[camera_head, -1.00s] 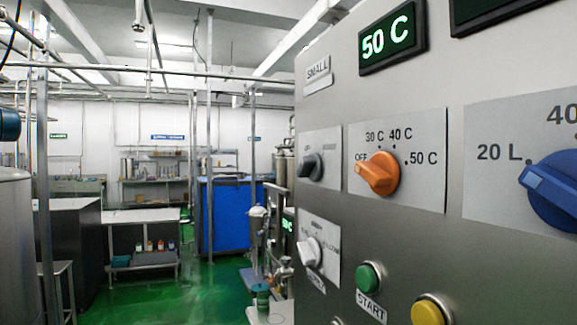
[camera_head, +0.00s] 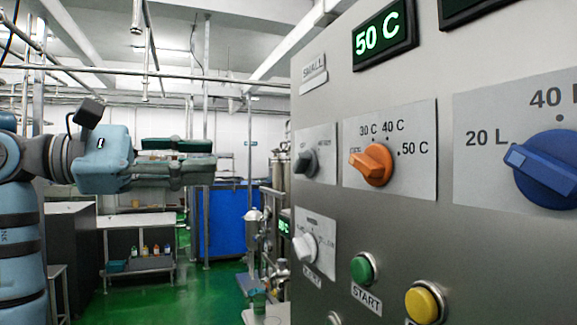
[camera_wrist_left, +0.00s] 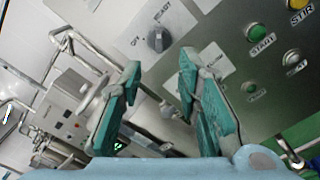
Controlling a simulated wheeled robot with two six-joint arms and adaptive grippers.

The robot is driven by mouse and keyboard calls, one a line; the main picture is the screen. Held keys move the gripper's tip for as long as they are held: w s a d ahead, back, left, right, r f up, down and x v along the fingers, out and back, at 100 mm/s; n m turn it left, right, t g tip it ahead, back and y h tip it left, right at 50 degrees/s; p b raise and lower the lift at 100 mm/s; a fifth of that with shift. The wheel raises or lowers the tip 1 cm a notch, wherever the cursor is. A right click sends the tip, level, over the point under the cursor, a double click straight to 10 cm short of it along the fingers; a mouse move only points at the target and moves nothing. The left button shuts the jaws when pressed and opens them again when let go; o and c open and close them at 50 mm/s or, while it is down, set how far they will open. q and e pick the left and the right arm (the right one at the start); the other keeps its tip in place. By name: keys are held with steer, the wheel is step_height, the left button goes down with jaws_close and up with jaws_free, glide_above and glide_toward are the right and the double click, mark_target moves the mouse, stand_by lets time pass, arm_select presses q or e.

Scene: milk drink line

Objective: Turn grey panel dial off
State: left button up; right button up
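The grey dial (camera_head: 305,163) is a small dark knob on a light plate at the left edge of the steel panel. In the left wrist view the dial (camera_wrist_left: 158,39) sits between an OFF label on its left and a READY label on its right. I cannot tell exactly which way it points. My left gripper (camera_head: 212,160) is left of the panel, apart from the dial. In the left wrist view its two green-padded fingers (camera_wrist_left: 158,72) are spread with nothing between them. My right gripper is not in view.
An orange temperature dial (camera_head: 372,164), a blue volume dial (camera_head: 545,168) and a white dial (camera_head: 305,248) are close by on the panel. A green START button (camera_head: 363,267) and a yellow button (camera_head: 424,303) are below. Open air lies between my left gripper and the panel.

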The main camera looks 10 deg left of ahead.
mark_target(297, 161)
arm_select(q)
steer(key=p+x, duration=0.1)
steer(key=x, duration=1.2)
steer(key=shift+w, duration=0.25)
steer(key=shift+w+d+f+p, duration=0.15)
steer(key=shift+w+d+p, duration=0.15)
steer(key=shift+w+d, duration=0.2)
jaws_close()
